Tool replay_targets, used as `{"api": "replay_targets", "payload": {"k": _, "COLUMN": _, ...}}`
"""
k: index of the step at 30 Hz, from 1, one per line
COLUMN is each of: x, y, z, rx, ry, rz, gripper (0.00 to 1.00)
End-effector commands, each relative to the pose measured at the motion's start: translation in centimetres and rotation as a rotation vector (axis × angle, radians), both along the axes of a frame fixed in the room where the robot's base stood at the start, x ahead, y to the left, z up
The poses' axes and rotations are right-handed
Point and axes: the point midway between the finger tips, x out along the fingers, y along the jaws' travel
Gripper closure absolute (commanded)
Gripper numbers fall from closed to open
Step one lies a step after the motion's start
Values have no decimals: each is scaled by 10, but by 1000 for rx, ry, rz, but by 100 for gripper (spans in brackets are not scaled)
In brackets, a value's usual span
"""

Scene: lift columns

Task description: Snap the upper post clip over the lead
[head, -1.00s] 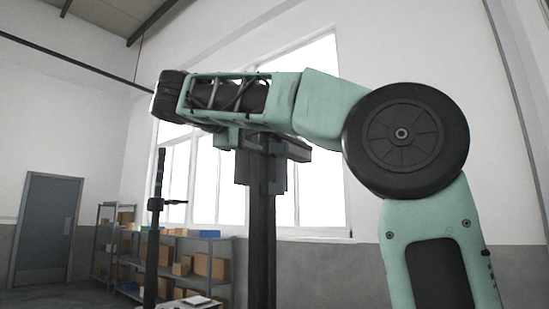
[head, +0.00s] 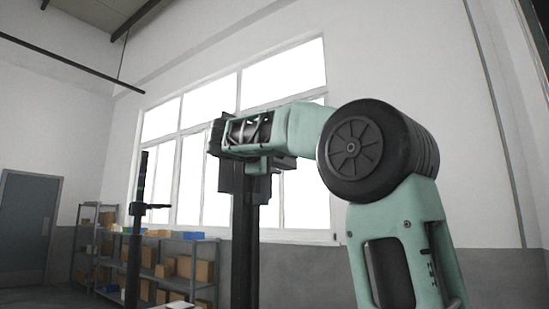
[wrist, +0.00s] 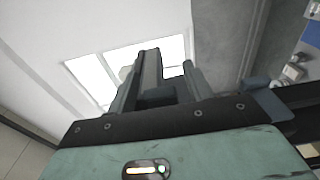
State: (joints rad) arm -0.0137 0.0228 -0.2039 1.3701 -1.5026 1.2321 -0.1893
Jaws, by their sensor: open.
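My gripper (wrist: 171,82) is open in the wrist view, with dark fingers pointing up the picture and nothing seen held between them. In the head view my gripper is mostly hidden behind my green arm. A thin black post (head: 133,250) stands left of my arm in the head view, with a small dark bracket or clip (head: 152,206) sticking out to its right. I cannot tell whether this is the upper post clip. No lead can be made out. A thicker dark column (head: 245,250) rises below my wrist; its top is partly covered by my arm.
Metal shelves (head: 205,250) with boxes stand behind the thin post. A grey door (head: 25,225) is at the far left, and bright windows (head: 205,165) fill the back wall. In the wrist view, a dark bar (wrist: 298,96) and small metallic parts (wrist: 292,72) lie at the right.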

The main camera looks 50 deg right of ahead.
Motion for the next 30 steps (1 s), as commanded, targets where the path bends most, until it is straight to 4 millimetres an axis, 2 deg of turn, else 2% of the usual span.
{"api": "replay_targets", "payload": {"k": 9, "x": 1, "y": -3, "z": 0, "rx": 0, "ry": 0, "rz": 1, "gripper": 49}}
{"api": "replay_targets", "payload": {"k": 10, "x": 1, "y": -3, "z": 0, "rx": 0, "ry": 0, "rz": 1, "gripper": 55}}
{"api": "replay_targets", "payload": {"k": 14, "x": 1, "y": -3, "z": 0, "rx": 0, "ry": 0, "rz": 1, "gripper": 91}}
{"api": "replay_targets", "payload": {"k": 15, "x": 1, "y": -3, "z": 0, "rx": 0, "ry": 0, "rz": 1, "gripper": 94}}
{"api": "replay_targets", "payload": {"k": 22, "x": 2, "y": -6, "z": -3, "rx": 3, "ry": -2, "rz": 44, "gripper": 94}}
{"api": "replay_targets", "payload": {"k": 30, "x": 14, "y": -12, "z": -3, "rx": 2, "ry": -1, "rz": 261, "gripper": 94}}
